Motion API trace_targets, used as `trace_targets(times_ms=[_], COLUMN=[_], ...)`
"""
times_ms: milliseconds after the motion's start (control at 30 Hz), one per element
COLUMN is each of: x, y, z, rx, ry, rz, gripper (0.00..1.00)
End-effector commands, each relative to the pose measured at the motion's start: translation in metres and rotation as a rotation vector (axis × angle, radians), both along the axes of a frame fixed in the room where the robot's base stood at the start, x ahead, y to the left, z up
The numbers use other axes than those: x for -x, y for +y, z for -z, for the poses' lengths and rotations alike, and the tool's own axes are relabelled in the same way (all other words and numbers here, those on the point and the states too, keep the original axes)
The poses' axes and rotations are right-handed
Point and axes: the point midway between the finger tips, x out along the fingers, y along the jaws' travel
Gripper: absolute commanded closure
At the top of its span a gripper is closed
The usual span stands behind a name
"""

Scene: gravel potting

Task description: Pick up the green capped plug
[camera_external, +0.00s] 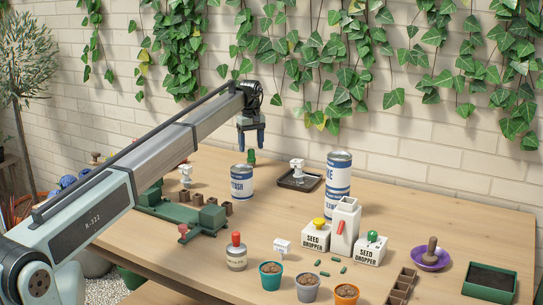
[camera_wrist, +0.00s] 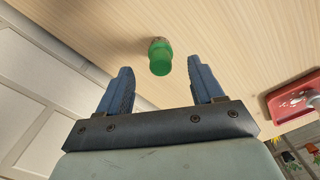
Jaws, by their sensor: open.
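The green capped plug (camera_external: 251,156) stands on the table just below my gripper in the external view. In the wrist view the green plug (camera_wrist: 160,57) shows its rounded cap beyond and between my two blue fingers. My gripper (camera_external: 251,139) is open and empty, pointing down above the plug. In the wrist view my gripper (camera_wrist: 160,82) has its fingers wide apart, with the plug roughly centred between them and not visibly touched.
A blue-and-white tin (camera_external: 242,183) stands in front of the plug. A green fixture (camera_external: 185,215) and small brown blocks sit front left. Bare wood surrounds the plug.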

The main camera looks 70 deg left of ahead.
Motion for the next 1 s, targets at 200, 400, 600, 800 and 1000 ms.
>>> trace_targets(times_ms=[200, 400, 600, 800, 1000], x=[0.001, 0.001, 0.001, 0.001, 0.001], y=[-0.001, -0.001, -0.001, -0.001, -0.001], z=[0.013, 0.038, 0.054, 0.054, 0.054], rx=[0.0, 0.001, 0.0, 0.0, 0.0], ry=[0.001, 0.001, 0.001, 0.0, 0.0], rz=[0.0, 0.0, 0.0, 0.0, 0.0], gripper=[0.33, 0.33, 0.33, 0.35, 0.54])
